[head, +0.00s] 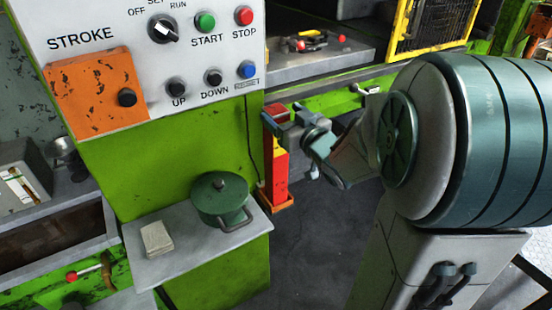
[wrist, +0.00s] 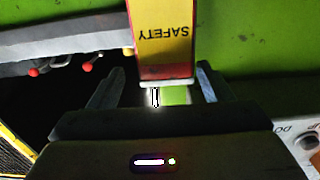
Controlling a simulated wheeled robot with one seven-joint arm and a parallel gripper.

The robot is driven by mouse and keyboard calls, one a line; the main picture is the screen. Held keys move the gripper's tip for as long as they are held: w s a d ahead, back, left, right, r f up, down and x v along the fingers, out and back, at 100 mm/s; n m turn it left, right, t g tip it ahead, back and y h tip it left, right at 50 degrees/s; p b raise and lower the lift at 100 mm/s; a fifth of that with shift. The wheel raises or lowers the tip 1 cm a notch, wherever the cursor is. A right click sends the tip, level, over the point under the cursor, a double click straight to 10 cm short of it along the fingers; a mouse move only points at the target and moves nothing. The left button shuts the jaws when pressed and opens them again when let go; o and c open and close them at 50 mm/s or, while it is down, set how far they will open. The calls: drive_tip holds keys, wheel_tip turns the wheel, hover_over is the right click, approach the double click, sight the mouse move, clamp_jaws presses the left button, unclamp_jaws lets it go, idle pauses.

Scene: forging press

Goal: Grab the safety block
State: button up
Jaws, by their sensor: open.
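The safety block is an upright red and yellow post (head: 278,170) beside the green press column in the head view. In the wrist view its yellow face with the upside-down word SAFETY (wrist: 165,35) fills the top middle. My gripper (head: 283,117) is at the upper part of the block in the head view. In the wrist view my gripper (wrist: 160,85) is open, with one finger on each side of the block's line and gaps beside it. The block's lower part ends in an orange base. I cannot tell whether a finger touches the block.
A white control panel (head: 150,50) with buttons and a dial is on the column at left. A grey shelf (head: 185,262) below it bears a green pot (head: 220,198) and a pale block (head: 157,239). A grey press bed (head: 335,65) lies behind. Dark floor is open beside the block.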

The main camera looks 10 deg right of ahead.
sight(271, 107)
drive_tip(key=x, duration=0.2)
drive_tip(key=p+x, duration=0.1)
drive_tip(key=x, duration=0.1)
drive_tip(key=shift+w+a+f, duration=0.1)
drive_tip(key=shift+w+a, duration=0.2)
drive_tip(key=shift+a, duration=0.15)
clamp_jaws()
